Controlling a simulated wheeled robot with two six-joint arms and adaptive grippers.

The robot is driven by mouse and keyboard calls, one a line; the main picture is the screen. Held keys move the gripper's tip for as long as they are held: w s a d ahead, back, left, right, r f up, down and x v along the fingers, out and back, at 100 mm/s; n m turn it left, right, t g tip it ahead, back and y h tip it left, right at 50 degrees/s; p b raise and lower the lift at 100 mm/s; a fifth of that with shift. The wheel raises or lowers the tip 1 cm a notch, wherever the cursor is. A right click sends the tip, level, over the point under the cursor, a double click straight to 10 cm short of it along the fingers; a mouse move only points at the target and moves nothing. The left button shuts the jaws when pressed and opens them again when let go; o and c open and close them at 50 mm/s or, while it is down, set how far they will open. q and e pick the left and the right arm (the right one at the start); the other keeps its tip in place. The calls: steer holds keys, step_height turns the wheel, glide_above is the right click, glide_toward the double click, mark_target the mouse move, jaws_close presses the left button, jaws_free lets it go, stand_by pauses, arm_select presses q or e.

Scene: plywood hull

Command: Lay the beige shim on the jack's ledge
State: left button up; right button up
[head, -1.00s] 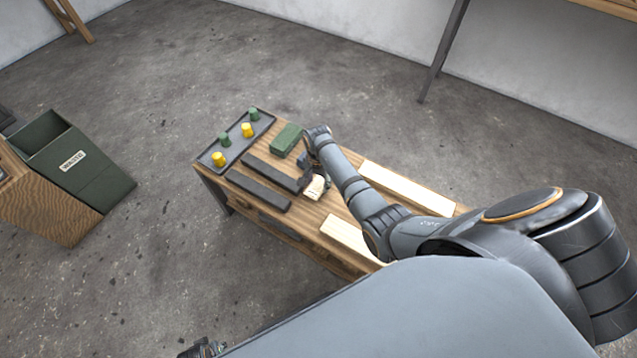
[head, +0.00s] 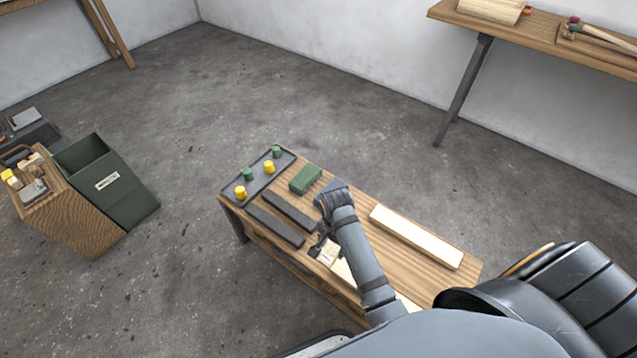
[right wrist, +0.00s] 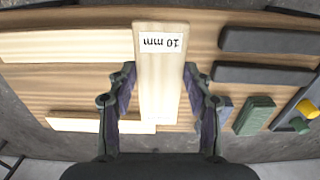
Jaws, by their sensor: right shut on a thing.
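The beige shim (head: 328,254) is a flat pale piece with a label. In the right wrist view the shim (right wrist: 161,85) has a "10 mm" label, upside down in the picture. My right gripper (head: 321,244) is shut on the shim over the near side of the bench. In the right wrist view its two fingers (right wrist: 160,95) stand on either side of the shim. I cannot tell how far the shim is above the bench top. I cannot make out the jack or its ledge for sure. My left gripper is not in view.
The wooden bench (head: 405,268) carries two dark bars (head: 276,226), a green block (head: 305,179), a pale plank (head: 416,236) and a tray (head: 259,178) with yellow and green pegs. A green waste bin (head: 110,185) stands on the floor at left.

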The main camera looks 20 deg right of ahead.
mark_target(332, 248)
step_height(332, 248, up, 13)
steer(key=p, duration=1.3)
steer(key=shift+r, duration=0.15)
